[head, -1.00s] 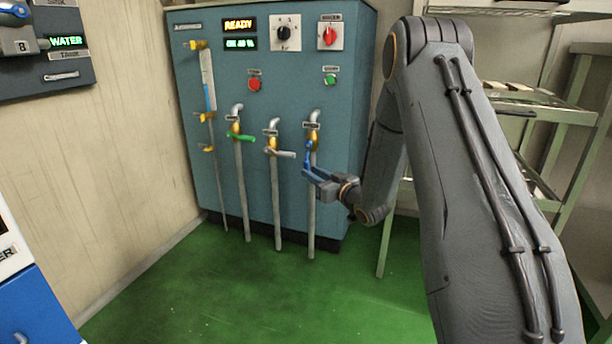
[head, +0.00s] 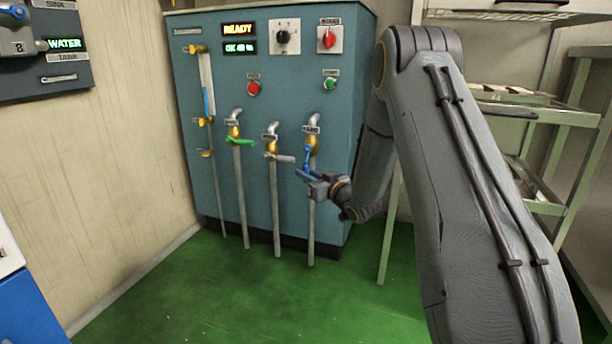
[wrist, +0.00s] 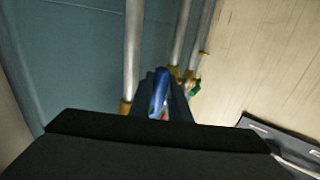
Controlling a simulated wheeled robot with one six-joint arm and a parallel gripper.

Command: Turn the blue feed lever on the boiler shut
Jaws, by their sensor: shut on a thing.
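The boiler (head: 265,90) is a blue-grey cabinet with three pipe valves on its front. The blue feed lever (head: 308,157) is on the right-hand valve and points steeply down from its brass body. My gripper (head: 302,175) is at the lever's lower end and shut on it. In the wrist view the blue lever (wrist: 160,90) shows between the dark fingers of my gripper (wrist: 163,98). The fingers hide part of the lever.
A green lever (head: 240,141) and a grey lever (head: 281,157) sit on the valves to the left. A green shelf rack (head: 530,112) stands to the right. Green floor (head: 230,290) lies open in front of the boiler.

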